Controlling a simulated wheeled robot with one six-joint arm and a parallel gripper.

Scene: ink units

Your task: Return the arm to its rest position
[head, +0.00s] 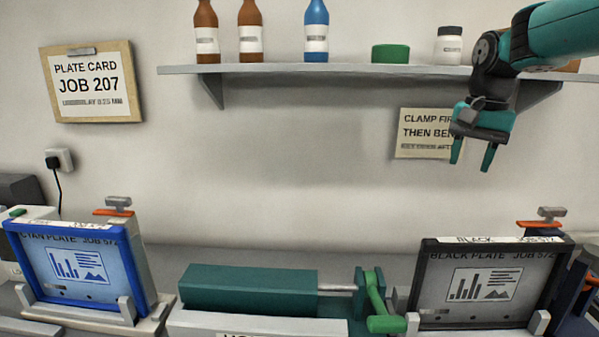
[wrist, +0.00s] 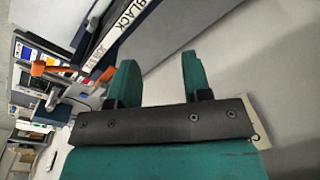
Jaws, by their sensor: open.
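My gripper (head: 472,156) hangs from my teal arm at the upper right of the head view, with its fingers pointing down. Its two teal fingers are apart and nothing is between them. It is in front of the wall, below the shelf and well above the black plate. In the wrist view my gripper (wrist: 155,80) shows both fingers spread, with only a grey surface between and beyond them.
A shelf (head: 350,69) with bottles and jars runs behind my arm. A paper sign (head: 422,147) is behind my gripper. The middle air is free.

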